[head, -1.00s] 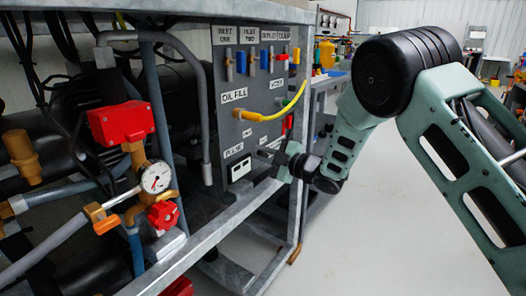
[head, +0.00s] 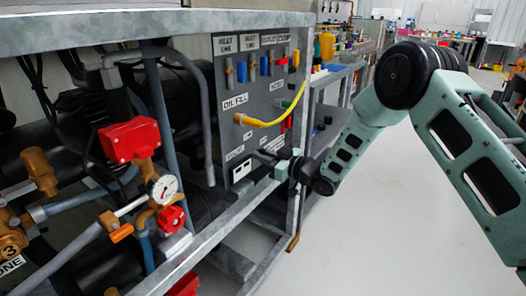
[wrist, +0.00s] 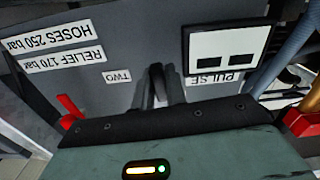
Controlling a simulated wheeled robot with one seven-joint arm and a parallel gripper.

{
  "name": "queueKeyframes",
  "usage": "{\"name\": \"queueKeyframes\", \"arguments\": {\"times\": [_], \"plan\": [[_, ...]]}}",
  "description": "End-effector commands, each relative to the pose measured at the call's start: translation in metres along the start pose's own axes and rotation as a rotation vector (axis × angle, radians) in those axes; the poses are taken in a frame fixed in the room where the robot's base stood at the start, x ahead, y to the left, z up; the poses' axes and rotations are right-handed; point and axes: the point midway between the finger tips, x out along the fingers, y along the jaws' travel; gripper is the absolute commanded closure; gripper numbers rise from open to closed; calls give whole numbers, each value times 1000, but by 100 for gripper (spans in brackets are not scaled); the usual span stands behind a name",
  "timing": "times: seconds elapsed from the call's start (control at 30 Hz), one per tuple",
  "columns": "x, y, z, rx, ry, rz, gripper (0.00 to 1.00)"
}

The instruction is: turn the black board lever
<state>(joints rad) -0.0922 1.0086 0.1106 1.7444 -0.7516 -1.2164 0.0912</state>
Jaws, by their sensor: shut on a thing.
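The grey control board (head: 262,100) stands on the frame to the left of my arm, with labels and several small valves. My gripper (head: 268,158) is at its lower part, just right of the white label with dark windows. In the wrist view, the fingers of my gripper (wrist: 168,88) are shut on the black board lever (wrist: 156,84), a narrow dark piece beside the TWO label and near PULSE. The wrist picture shows the labels upside down. The fingers hide part of the lever, and its exact angle is hard to tell.
A galvanised frame rail (head: 215,235) runs below and in front of the board. A yellow hose (head: 262,122) hangs above my gripper. A red lever (wrist: 70,108) stands beside it. Red valves and a gauge (head: 164,188) are at left. The floor (head: 370,235) at right is clear.

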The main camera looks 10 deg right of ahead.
Motion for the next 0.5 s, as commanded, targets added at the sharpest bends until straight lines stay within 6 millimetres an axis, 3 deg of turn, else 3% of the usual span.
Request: {"name": "queueKeyframes", "arguments": {"times": [0.5], "plan": [[-1, 0, 2, 119, -3, 1, 100]]}}
